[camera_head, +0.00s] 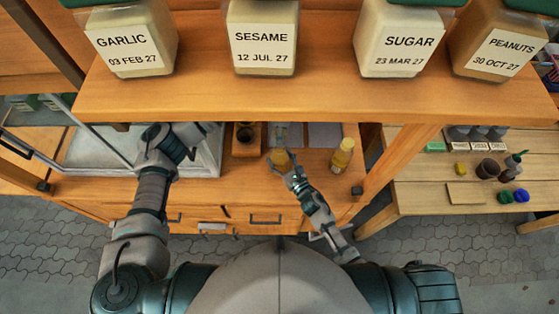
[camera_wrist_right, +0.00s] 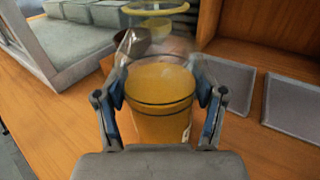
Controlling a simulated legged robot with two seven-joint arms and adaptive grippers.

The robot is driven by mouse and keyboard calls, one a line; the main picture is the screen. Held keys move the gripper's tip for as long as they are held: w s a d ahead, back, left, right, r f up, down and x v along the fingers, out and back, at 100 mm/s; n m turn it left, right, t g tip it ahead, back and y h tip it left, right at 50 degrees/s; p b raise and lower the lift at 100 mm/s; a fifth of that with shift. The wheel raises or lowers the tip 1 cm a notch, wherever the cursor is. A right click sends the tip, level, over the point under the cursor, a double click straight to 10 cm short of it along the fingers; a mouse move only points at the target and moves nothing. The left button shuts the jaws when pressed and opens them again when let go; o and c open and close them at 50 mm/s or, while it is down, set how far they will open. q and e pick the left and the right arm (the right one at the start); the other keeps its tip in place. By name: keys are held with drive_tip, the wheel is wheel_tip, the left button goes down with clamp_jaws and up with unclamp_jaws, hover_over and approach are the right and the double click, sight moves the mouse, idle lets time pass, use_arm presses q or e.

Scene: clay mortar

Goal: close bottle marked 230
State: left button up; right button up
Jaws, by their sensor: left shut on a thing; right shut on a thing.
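A clear bottle with orange-yellow contents (camera_wrist_right: 160,100) stands between the fingers of my right gripper (camera_wrist_right: 160,88) in the right wrist view. The fingers are shut on its sides. A yellow ring (camera_wrist_right: 155,9) shows above its clear upper part; I cannot tell if it is a cap or a rim. Only a sliver of a white label shows, and I cannot read any marking. In the head view this bottle (camera_head: 280,157) is partly hidden by my right gripper (camera_head: 290,172). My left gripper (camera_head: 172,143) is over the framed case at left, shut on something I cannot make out.
A yellow-capped bottle (camera_head: 343,155) stands to the right on the bench. A dark cup (camera_head: 247,135) is behind the held bottle. Grey trays (camera_wrist_right: 228,82) lie on the bench. A shelf with labelled jars (camera_head: 263,38) overhangs the workspace. The framed case (camera_head: 216,152) borders the left side.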

use_arm(q)
hover_over(285, 152)
drive_tip(key=f, duration=0.4)
drive_tip(key=shift+d+f, duration=0.35)
drive_tip(key=shift+d, duration=0.05)
drive_tip(key=shift+a, duration=0.8)
drive_tip(key=shift+d+f, duration=0.3)
drive_tip(key=shift+f, duration=0.2)
drive_tip(key=shift+d+f, duration=0.25)
drive_tip(key=shift+f, duration=0.2)
drive_tip(key=shift+a, duration=0.25)
drive_tip(key=shift+f, duration=0.55)
